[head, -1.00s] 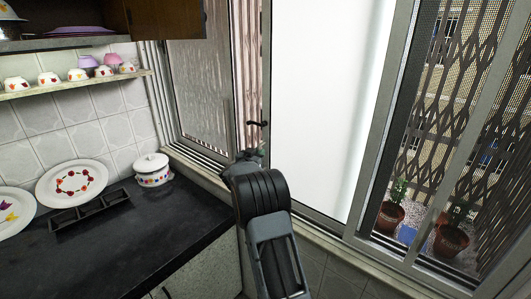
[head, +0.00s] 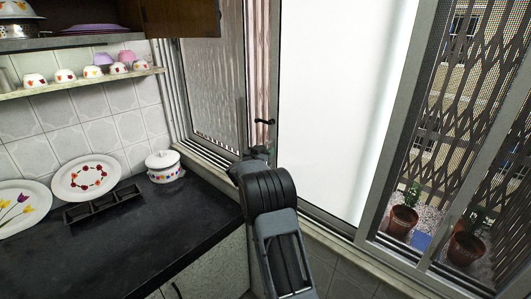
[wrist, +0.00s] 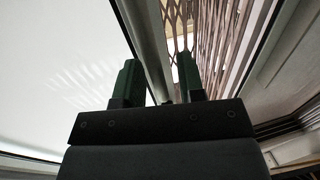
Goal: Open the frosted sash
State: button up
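The frosted sash (head: 335,100) is a tall white panel in a grey metal frame, in the middle of the head view. A small black handle (head: 264,121) sticks out at its left edge. My gripper (head: 257,152) is just below that handle in the head view, its fingertips mostly hidden by my own wrist. In the wrist view my gripper (wrist: 159,78) has two green fingers standing apart. The sash's frame edge (wrist: 152,40) runs up behind the gap between them, with the white panel (wrist: 60,80) to the left. No hold on the handle shows.
A patterned glass pane (head: 212,95) is left of the sash. A black counter (head: 150,235) at lower left bears a lidded white pot (head: 163,166), plates (head: 87,177) and a dark tray (head: 104,205). Potted plants (head: 403,219) and a folding grille (head: 450,130) are outside.

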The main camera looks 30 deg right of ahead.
jog(key=b+v, duration=0.3)
jog(key=v, duration=1)
jog(key=shift+s+a, duration=0.2)
jog(key=shift+a, duration=0.15)
